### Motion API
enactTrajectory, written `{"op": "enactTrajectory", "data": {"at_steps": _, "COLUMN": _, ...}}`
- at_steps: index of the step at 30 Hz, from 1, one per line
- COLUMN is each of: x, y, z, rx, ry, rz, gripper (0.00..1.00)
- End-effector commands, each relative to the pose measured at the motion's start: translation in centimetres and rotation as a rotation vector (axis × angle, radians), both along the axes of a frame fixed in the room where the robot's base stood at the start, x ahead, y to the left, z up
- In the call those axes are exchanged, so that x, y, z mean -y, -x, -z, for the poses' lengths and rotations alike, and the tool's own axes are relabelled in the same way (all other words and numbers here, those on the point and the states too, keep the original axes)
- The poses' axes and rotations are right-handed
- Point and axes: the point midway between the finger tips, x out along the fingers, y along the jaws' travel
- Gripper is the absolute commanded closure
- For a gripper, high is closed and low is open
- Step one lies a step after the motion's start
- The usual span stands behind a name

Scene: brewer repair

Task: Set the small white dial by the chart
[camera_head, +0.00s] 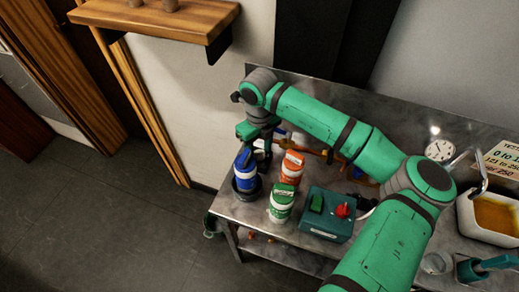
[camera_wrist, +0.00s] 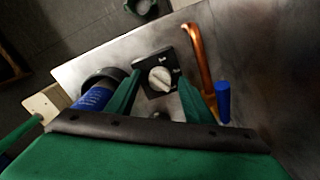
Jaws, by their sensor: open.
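The small white dial (camera_wrist: 160,78) sits on a black square plate (camera_wrist: 154,91) in the wrist view, with pale marks to its right. In the head view I cannot make it out near my gripper. My gripper (camera_wrist: 159,84) is open, its two green fingers on either side of the dial in the picture; I cannot tell whether they touch it. In the head view my gripper (camera_head: 258,148) points down at the bench's left end, behind the blue canister. The chart (camera_head: 499,157) is at the far right, cut by the frame, with lines of numbers only partly readable.
A blue canister (camera_head: 246,165), an orange canister (camera_head: 292,164) and a green canister (camera_head: 281,205) stand close by. A teal box (camera_head: 327,216) has a red knob. A copper pipe (camera_wrist: 199,55) and blue cylinder (camera_wrist: 223,101) are right of the dial. A round gauge (camera_head: 440,149) is near the chart.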

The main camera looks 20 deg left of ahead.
Motion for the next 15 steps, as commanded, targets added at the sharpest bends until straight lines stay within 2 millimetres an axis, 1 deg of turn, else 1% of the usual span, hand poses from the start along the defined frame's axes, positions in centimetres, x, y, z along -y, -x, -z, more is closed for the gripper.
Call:
{"op": "enactTrajectory", "data": {"at_steps": 5, "x": -0.01, "y": 0.00, "z": 0.00, "rx": 0.000, "ry": 0.000, "rz": 0.000, "gripper": 0.53}}
{"op": "enactTrajectory", "data": {"at_steps": 6, "x": -0.01, "y": 0.00, "z": -0.01, "rx": 0.000, "ry": 0.000, "rz": 0.000, "gripper": 0.62}}
{"op": "enactTrajectory", "data": {"at_steps": 8, "x": -0.01, "y": 0.00, "z": -0.01, "rx": 0.000, "ry": 0.000, "rz": 0.000, "gripper": 0.76}}
{"op": "enactTrajectory", "data": {"at_steps": 9, "x": -0.01, "y": 0.00, "z": -0.01, "rx": 0.000, "ry": 0.000, "rz": 0.000, "gripper": 0.86}}
{"op": "enactTrajectory", "data": {"at_steps": 10, "x": -0.01, "y": 0.00, "z": -0.01, "rx": 0.000, "ry": 0.000, "rz": 0.000, "gripper": 0.93}}
{"op": "enactTrajectory", "data": {"at_steps": 15, "x": -0.01, "y": -0.01, "z": -0.03, "rx": 0.000, "ry": 0.000, "rz": -0.003, "gripper": 0.93}}
